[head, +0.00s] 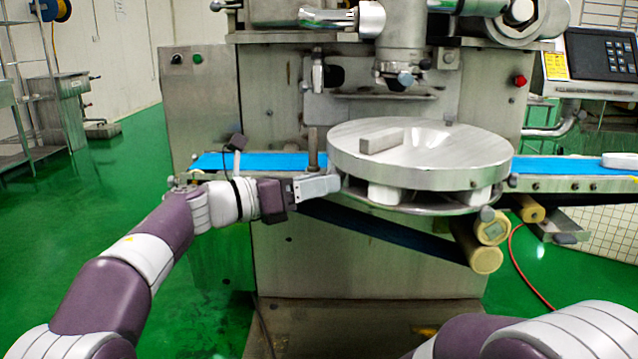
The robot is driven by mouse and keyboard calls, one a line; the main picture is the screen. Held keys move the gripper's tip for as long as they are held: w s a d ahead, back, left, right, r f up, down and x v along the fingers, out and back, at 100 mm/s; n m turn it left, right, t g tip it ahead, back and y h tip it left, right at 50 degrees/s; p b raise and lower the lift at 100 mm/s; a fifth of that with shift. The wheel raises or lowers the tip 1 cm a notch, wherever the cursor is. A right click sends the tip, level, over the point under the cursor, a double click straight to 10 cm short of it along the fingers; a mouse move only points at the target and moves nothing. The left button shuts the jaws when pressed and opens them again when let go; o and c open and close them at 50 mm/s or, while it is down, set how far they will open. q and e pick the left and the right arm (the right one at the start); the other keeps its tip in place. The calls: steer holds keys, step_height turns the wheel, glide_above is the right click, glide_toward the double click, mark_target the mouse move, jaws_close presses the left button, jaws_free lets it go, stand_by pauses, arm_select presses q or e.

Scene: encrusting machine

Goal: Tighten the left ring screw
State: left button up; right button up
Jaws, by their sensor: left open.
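The encrusting machine (350,238) stands ahead with a round metal disc (450,150) at its front. My left gripper (334,183) is open, at the left edge of the disc and ring. No screw is clearly visible there; the gripper may cover it, and I cannot tell whether it touches anything. Small knobs also sit around the nozzle (396,76) above the disc. My right forearm shows at the lower right; its gripper is out of frame.
A blue conveyor belt (270,161) runs behind my left gripper and continues right of the disc. A rectangular metal block (382,141) lies on the disc. Yellowish rollers (486,260) hang below right. A control panel (603,57) stands at upper right. Green floor is open at left.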

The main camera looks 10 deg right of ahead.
arm_select(q)
steer(key=p+v, duration=0.1)
steer(key=v, duration=1.1)
steer(key=shift+p, duration=0.4)
